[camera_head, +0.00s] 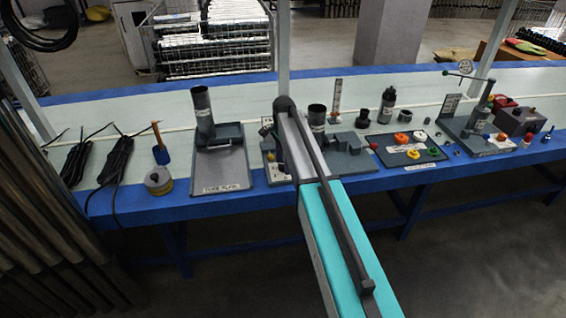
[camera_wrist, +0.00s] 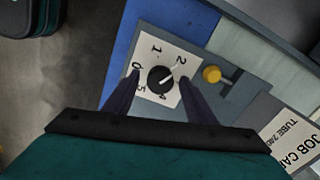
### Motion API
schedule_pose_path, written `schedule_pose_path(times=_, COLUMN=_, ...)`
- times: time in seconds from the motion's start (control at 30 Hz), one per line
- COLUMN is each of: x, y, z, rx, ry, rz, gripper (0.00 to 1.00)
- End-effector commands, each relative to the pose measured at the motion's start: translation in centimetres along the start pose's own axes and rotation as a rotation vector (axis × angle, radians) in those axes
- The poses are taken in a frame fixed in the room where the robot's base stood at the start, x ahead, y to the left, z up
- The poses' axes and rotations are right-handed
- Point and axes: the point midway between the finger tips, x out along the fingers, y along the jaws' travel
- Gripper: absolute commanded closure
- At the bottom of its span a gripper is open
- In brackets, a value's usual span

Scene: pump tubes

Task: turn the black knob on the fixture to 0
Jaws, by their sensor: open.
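The black knob (camera_wrist: 160,80) sits on a white dial card (camera_wrist: 158,58) on the grey fixture (camera_wrist: 235,95) in the wrist view. The numerals 0, 1, 2 and others ring it. A pale mark at the knob's upper right edge appears to point near the 2; the 0 is to its upper left. My gripper (camera_wrist: 159,78) is open, with one dark finger on each side of the knob. I cannot tell whether the fingers touch it. In the head view the fixture (camera_head: 276,176) is partly hidden behind my arm, as are the knob and gripper.
A yellow knob (camera_wrist: 212,74) on a stem stands right of the dial. A job card (camera_wrist: 290,122) lies at lower right. In the head view, a plate with a dark tube (camera_head: 203,108) stands left, and a dark tray (camera_head: 405,148) of coloured parts lies right.

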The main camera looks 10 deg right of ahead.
Motion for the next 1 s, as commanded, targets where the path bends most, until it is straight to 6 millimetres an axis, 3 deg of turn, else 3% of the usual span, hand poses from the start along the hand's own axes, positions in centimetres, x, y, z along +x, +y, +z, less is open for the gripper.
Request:
schedule_pose_path(times=0.07, x=-0.02, y=0.01, z=-0.03, rx=0.0, ry=0.0, rz=0.0, gripper=0.49)
schedule_pose_path(times=0.33, x=-0.04, y=0.03, z=-0.07, rx=0.001, ry=0.0, rz=0.0, gripper=0.9)
schedule_pose_path(times=0.67, x=-0.11, y=0.05, z=-0.1, rx=-0.028, ry=-0.002, rz=0.001, gripper=0.9)
schedule_pose_path(times=1.0, x=-0.26, y=0.07, z=-0.17, rx=-0.192, ry=-0.002, rz=0.001, gripper=0.9)
